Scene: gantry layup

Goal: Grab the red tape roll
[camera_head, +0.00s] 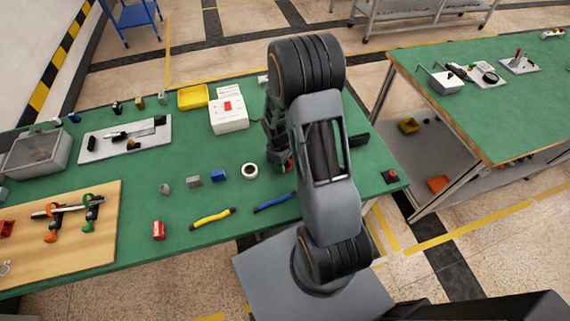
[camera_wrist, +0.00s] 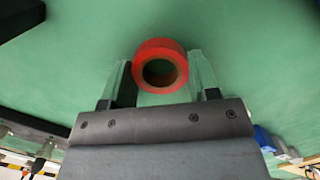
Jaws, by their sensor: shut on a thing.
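The red tape roll (camera_wrist: 160,45) sits between the two fingertips of my gripper (camera_wrist: 158,72) in the wrist view. Its round hole faces the wrist camera. My gripper is shut on the roll, one finger on each side of it. In the head view my arm hides most of the gripper, and only a small bit of red (camera_head: 289,166) shows beside it above the green table (camera_head: 225,245). I cannot tell whether the roll touches the table.
A red button box (camera_head: 390,176) is at the right.

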